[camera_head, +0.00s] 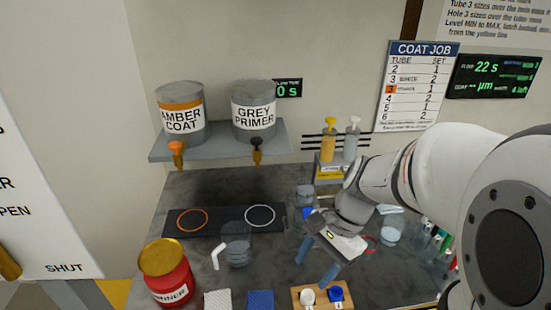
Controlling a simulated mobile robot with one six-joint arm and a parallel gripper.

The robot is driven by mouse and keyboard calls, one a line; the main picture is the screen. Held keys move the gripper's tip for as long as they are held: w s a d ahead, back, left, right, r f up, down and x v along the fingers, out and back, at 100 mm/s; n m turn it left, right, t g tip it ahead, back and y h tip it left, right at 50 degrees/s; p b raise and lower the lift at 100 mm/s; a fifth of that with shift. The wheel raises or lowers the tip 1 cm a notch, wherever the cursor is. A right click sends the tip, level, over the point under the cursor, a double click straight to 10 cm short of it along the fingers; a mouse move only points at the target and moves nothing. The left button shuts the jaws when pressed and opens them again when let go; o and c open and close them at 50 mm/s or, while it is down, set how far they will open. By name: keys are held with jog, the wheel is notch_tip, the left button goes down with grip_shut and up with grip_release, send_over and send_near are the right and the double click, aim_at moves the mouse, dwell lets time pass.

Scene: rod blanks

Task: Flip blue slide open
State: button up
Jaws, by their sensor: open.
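A small blue piece (309,212) shows beside a clear container (305,195), partly hidden by my gripper; I cannot tell whether it is the blue slide or how it is set. Another blue piece (337,291) sits on a wooden block (312,305) at the front edge, beside a white round piece (307,296). My gripper (315,265) is open, its two blue fingers apart and pointing down above the grey worktop, behind the wooden block. Nothing shows between the fingers.
A shelf (220,142) holds the amber coat tank (181,112) and grey primer tank (254,111). A clear jug (236,246) stands left of my gripper by a dark mat (200,234). A red tin (167,275) stands front left. A glass jar (391,230) stands right.

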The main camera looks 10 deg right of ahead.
jog(key=w+f+m+y, duration=0.1)
jog(key=w+m+y, duration=0.25)
jog(key=m, duration=0.35)
jog(key=m+t+y, duration=0.8)
jog(key=m, duration=1.4)
send_near(308, 213)
jog(key=w+a+f, duration=0.1)
jog(key=w+a, duration=0.1)
jog(key=a, duration=0.2)
jog(key=x, duration=0.7)
jog(key=shift+w, duration=0.3)
jog(key=shift+a, duration=0.1)
jog(key=shift+c, duration=0.4)
grip_shut()
